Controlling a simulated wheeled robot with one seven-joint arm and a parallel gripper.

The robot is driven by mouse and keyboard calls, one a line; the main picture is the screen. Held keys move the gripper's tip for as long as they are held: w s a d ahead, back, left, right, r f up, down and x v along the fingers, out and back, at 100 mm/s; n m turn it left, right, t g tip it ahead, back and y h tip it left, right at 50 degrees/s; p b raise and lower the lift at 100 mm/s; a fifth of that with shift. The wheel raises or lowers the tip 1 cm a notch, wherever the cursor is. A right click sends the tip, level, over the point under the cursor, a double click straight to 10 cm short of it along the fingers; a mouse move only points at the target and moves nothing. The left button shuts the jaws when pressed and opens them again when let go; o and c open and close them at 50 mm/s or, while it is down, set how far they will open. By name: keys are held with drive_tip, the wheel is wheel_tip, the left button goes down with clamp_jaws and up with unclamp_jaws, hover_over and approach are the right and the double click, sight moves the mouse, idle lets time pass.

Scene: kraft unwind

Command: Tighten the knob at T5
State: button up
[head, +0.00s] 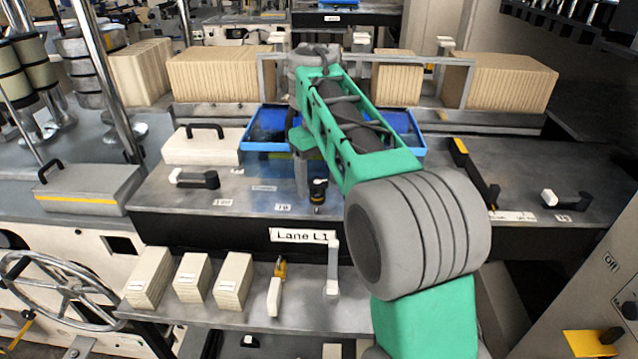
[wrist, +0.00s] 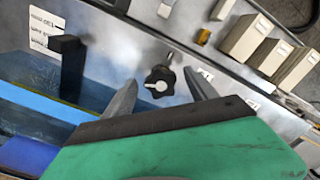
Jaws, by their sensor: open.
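A black lobed knob (head: 318,187) with a pale mark on its top stands on the grey lane panel (head: 240,196), at the right of my gripper (head: 301,180) in the head view. In the wrist view the same knob (wrist: 159,84) shows between the two grey fingertips of my gripper (wrist: 160,76). The fingers are open and apart from each other, with nothing held. I cannot tell how far above the knob they are. Small white labels (head: 283,207) lie on the panel near the knob; their print is too small to read surely.
A blue tray (head: 262,147) lies behind the knob, partly hidden by my arm. A black-and-white lever handle (head: 195,179) is at the left. A shelf (head: 200,314) with several cardboard stacks runs in front, below the Lane L1 sign (head: 303,236).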

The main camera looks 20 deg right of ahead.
drive_tip(key=c, duration=1.4)
drive_tip(key=m, duration=0.5)
drive_tip(key=shift+a+r+m, duration=0.1)
drive_tip(key=shift+a+m, duration=0.05)
drive_tip(key=shift+m, duration=0.15)
drive_tip(key=m, duration=0.5)
drive_tip(key=shift+w+a+r+p, duration=0.1)
drive_tip(key=shift+a+p, duration=0.05)
drive_tip(key=shift+p, duration=0.2)
drive_tip(key=shift+o, duration=0.2)
drive_tip(key=m, duration=0.5)
drive_tip(key=shift+w+a+r+m, duration=0.1)
drive_tip(key=shift+w+r+m, duration=0.05)
drive_tip(key=shift+m, duration=0.25)
drive_tip(key=m+p, duration=0.1)
drive_tip(key=m, duration=0.4)
drive_tip(key=shift+w+m, duration=0.15)
drive_tip(key=shift+m, duration=0.25)
drive_tip(key=shift+c, duration=0.2)
